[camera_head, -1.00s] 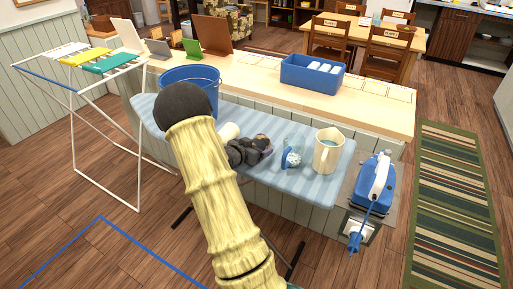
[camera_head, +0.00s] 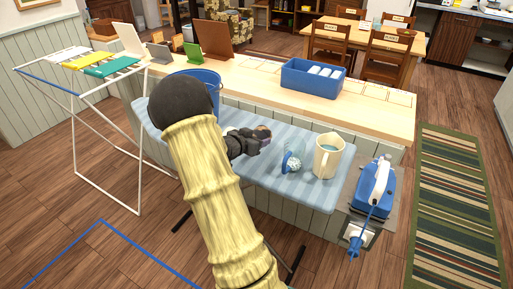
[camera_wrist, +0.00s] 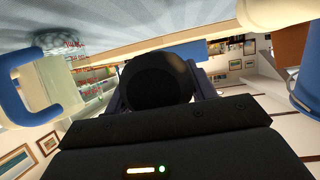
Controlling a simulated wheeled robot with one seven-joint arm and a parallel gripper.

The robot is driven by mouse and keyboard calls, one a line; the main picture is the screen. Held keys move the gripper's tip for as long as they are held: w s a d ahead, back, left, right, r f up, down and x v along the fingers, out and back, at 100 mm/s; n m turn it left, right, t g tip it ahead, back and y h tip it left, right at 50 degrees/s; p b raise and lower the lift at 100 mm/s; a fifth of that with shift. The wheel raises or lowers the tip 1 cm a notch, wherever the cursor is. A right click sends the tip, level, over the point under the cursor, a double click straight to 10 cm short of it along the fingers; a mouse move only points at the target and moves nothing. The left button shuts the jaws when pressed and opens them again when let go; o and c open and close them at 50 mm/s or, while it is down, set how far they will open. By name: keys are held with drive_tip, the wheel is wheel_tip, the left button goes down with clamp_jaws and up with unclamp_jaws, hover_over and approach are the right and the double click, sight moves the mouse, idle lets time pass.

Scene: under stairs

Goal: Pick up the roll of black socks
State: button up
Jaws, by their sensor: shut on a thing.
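My gripper (camera_head: 258,139) is over the striped ironing board (camera_head: 300,189), right of my pale arm. It is shut on the roll of black socks (camera_wrist: 157,80), which fills the space between the fingers in the wrist view. In the head view the roll is small and mostly hidden by the dark fingers, so its outline is hard to tell. The gripper looks a little above the board's cloth.
A blue iron (camera_head: 376,187) sits at the board's right end. A blue bucket (camera_head: 207,76) is behind my arm. A blue crate (camera_head: 311,79) stands on the counter.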

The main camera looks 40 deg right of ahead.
sight(264, 126)
wheel_tip(264, 126, up, 4)
drive_tip(key=shift+r, duration=0.15)
idle(0.4)
